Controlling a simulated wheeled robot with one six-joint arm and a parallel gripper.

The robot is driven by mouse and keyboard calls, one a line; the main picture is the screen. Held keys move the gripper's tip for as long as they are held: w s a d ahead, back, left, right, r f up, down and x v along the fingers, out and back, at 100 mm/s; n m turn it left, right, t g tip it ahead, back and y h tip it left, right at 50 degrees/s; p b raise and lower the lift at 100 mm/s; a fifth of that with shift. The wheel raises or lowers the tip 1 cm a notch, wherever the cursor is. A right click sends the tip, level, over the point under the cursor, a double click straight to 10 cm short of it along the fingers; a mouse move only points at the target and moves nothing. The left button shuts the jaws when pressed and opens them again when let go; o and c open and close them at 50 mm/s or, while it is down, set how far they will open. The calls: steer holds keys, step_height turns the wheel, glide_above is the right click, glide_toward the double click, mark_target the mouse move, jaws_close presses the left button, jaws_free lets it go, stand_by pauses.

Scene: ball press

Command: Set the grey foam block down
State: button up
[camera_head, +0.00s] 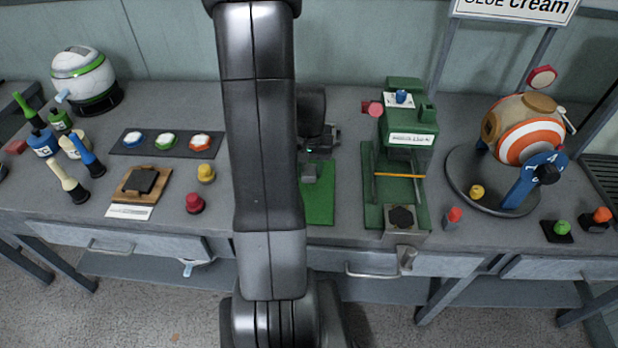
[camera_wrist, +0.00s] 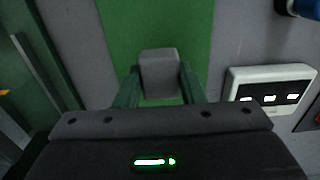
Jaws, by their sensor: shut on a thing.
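The grey foam block (camera_wrist: 160,70) is between the two green fingers of my gripper (camera_wrist: 160,88) in the wrist view, and the gripper is shut on it. In the head view the block (camera_head: 309,173) shows just right of my arm, below the gripper (camera_head: 311,158). A green mat (camera_head: 321,202) lies beneath it on the grey bench, and the mat (camera_wrist: 120,25) runs behind the block in the wrist view. I cannot tell whether the block touches the mat. My arm hides the area to its left.
A green press (camera_head: 421,205) stands close right of the mat. A white panel (camera_wrist: 268,88) shows right of the gripper. An orange-striped drum (camera_head: 527,140) stands farther right.

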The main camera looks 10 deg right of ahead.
mark_target(309, 179)
steer(key=shift+f, duration=2)
steer(key=shift+f, duration=0.1)
steer(key=o, duration=0.5)
steer(key=shift+f, duration=0.1)
steer(key=o, duration=0.5)
steer(key=shift+c, duration=0.2)
